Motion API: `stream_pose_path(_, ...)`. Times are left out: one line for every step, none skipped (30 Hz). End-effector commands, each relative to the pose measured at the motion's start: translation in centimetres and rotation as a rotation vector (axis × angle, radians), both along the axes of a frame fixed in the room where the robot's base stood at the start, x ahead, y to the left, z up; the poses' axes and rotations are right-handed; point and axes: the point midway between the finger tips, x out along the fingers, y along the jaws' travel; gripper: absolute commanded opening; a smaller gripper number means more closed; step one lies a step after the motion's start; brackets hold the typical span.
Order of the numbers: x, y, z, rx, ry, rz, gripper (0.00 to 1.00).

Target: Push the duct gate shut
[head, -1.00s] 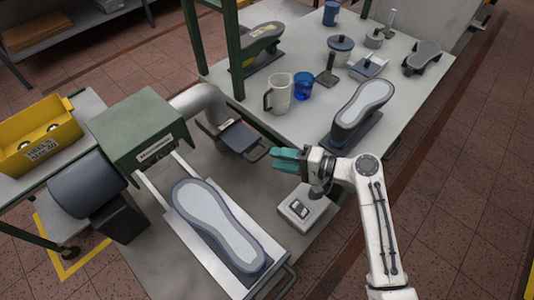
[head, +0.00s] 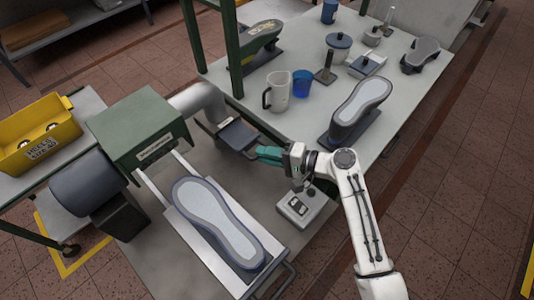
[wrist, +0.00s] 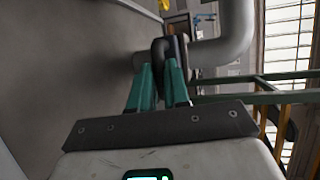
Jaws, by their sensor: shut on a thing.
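The duct gate (head: 238,135) is a dark flat plate with a looped handle at its right end. It sticks out to the right of the grey duct pipe (head: 203,103), so part of it stands outside the pipe. My gripper (head: 262,153) reaches it from the right, teal fingers level with the handle. In the wrist view my gripper (wrist: 162,78) is shut on the dark gate handle (wrist: 158,48), which lies between the fingertips. The fingers hide part of the handle in the head view.
A green-hooded machine (head: 142,130) with a large shoe last (head: 218,222) on its sliding tray stands at the front left. A switch box (head: 299,206) lies below my gripper. A jug (head: 278,93), a blue cup (head: 302,84) and another last (head: 360,105) stand behind it.

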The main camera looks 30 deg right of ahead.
Motion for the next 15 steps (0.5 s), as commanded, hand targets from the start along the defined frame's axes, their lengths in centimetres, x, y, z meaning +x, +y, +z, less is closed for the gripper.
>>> stream_pose_path(-0.02, -0.01, -0.04, -0.001, 0.001, 0.0, 0.05)
stream_pose_path(-0.02, 0.0, -0.04, -0.001, 0.001, 0.0, 0.02)
stream_pose_path(-0.02, -0.02, -0.03, -0.001, 0.001, 0.0, 0.0)
stream_pose_path(-0.03, -0.01, -0.04, -0.001, 0.001, 0.0, 0.0)
stream_pose_path(-0.03, -0.01, -0.04, -0.001, 0.001, 0.0, 0.0)
stream_pose_path(-0.03, -0.01, -0.04, -0.001, 0.001, 0.0, 0.0)
stream_pose_path(-0.03, -0.01, -0.04, -0.001, 0.001, 0.0, 0.0)
stream_pose_path(-0.03, -0.01, -0.05, 0.0, 0.001, 0.0, 0.0)
stream_pose_path(-0.03, -0.01, -0.05, 0.0, 0.001, 0.0, 0.0)
stream_pose_path(-0.03, -0.01, -0.05, 0.0, 0.001, 0.0, 0.0)
stream_pose_path(-0.04, -0.02, -0.05, 0.0, 0.001, 0.0, 0.0)
stream_pose_path(-0.04, -0.02, -0.06, 0.0, 0.001, 0.0, 0.0)
stream_pose_path(-0.04, -0.02, -0.06, 0.0, 0.001, 0.0, 0.0)
stream_pose_path(-0.04, -0.02, -0.06, 0.0, 0.001, 0.0, 0.0)
stream_pose_path(-0.04, -0.02, -0.06, 0.0, 0.001, 0.0, 0.0)
